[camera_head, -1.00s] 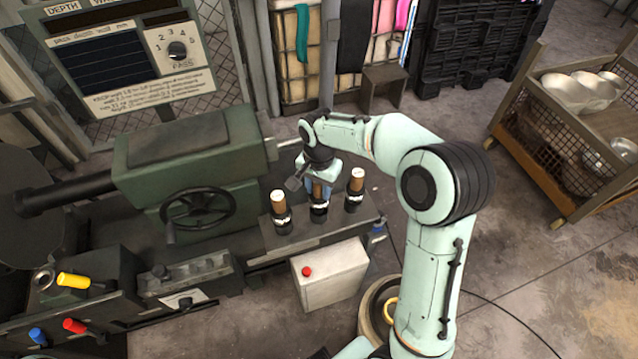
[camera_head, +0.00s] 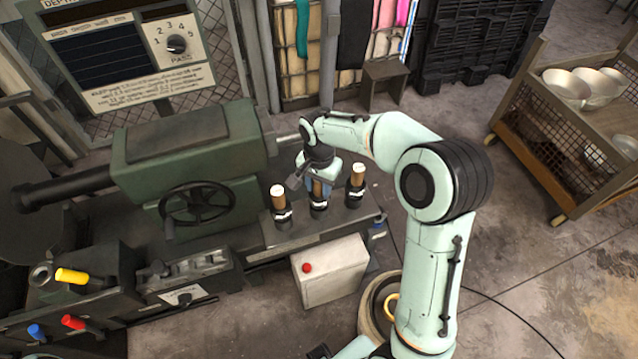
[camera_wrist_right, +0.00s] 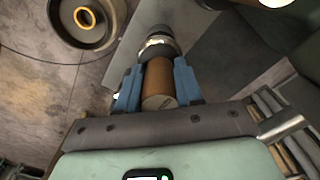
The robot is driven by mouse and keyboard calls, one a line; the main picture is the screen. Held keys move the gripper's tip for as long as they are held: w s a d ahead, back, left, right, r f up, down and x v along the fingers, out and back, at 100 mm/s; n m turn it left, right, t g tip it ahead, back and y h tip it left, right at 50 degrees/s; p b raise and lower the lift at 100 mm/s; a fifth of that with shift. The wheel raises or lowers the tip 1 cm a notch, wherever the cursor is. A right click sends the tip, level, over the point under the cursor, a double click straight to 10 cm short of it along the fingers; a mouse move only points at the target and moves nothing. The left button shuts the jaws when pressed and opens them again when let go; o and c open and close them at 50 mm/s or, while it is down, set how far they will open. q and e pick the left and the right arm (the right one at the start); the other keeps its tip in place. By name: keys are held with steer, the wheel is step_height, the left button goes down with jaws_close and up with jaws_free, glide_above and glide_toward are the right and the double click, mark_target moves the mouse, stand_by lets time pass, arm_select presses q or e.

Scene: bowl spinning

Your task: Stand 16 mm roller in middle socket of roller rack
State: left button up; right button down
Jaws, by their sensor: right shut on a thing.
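My right gripper (camera_head: 318,188) is over the middle of the roller rack (camera_head: 335,226). In the right wrist view its blue fingers (camera_wrist_right: 158,88) are shut on a brown roller (camera_wrist_right: 158,80) with a pale end face. The roller lines up with the middle socket (camera_wrist_right: 158,44), a dark cup with a silvery ring, and its far end meets the socket's mouth. How deep it sits cannot be told. A left roller (camera_head: 278,197) and a right roller (camera_head: 357,175) stand upright in the outer sockets. My left gripper is not in view.
A green machine with a handwheel (camera_head: 197,204) stands left of the rack. A pale box with a red button (camera_head: 332,272) is in front. A cart with metal bowls (camera_head: 568,86) is at the far right. Floor between is open.

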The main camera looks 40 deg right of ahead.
steer(key=c, duration=0.7)
jaws_free()
steer(key=shift+o, duration=0.2)
steer(key=shift+f, duration=0.1)
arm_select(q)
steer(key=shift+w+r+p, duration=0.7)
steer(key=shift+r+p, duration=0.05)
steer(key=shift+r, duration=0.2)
arm_select(e)
step_height(320, 180, up, 14)
steer(key=shift+f, duration=0.25)
